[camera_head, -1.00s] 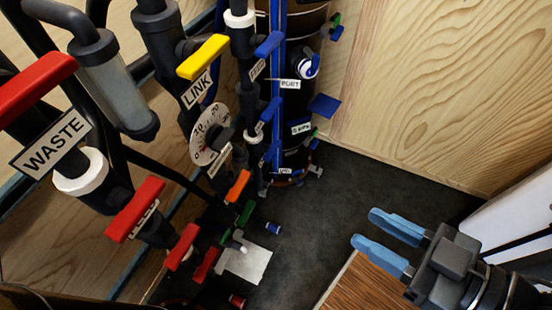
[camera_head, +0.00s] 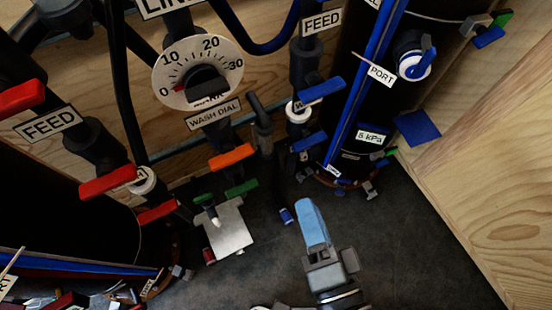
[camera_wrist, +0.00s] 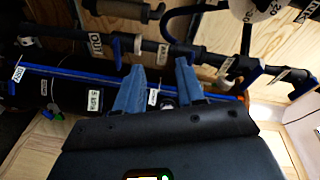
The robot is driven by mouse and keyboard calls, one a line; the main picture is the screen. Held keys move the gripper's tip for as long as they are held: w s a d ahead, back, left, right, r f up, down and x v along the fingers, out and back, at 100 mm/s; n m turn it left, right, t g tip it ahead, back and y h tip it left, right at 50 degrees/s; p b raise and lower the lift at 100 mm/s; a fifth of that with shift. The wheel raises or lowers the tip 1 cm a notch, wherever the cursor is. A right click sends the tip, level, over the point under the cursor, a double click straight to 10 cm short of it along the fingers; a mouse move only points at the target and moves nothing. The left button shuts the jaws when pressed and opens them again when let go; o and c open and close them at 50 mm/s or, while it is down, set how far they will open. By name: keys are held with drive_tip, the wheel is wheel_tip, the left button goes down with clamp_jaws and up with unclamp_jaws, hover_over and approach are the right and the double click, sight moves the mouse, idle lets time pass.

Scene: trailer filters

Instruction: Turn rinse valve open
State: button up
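No label reading "rinse" is legible, so I cannot tell which valve is the rinse valve. Handles in the head view include an orange one (camera_head: 232,156) below the wash dial (camera_head: 198,72), a green one (camera_head: 241,188) below that, and blue ones (camera_head: 321,91) and (camera_head: 309,142) on the right feed pipe. My gripper (camera_head: 308,206) is above the dark floor, to the lower right of the green handle, its blue fingers overlapping in this view. In the wrist view my gripper (camera_wrist: 159,70) has its two fingers apart, with nothing held between them.
A black tank with a blue strip (camera_head: 368,82) and a port valve (camera_head: 414,64) stands at right, before a wooden wall (camera_head: 490,150). Red handles (camera_head: 108,181) are at left. A pale plate (camera_head: 229,228) lies low. Dark floor (camera_head: 400,250) is clear at right.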

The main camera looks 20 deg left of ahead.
sight(234, 163)
drive_tip(key=w+a+y, duration=0.1)
drive_tip(key=w+a, duration=0.1)
drive_tip(key=a, duration=0.3)
drive_tip(key=w+a+f+m+g+y+b, duration=0.1)
drive_tip(key=w+a, duration=0.1)
drive_tip(key=a, duration=0.4)
drive_tip(key=w+a+f+g+y, duration=0.1)
drive_tip(key=a, duration=0.5)
drive_tip(key=shift+w+a, duration=0.25)
drive_tip(key=shift+w, duration=0.15)
clamp_jaws()
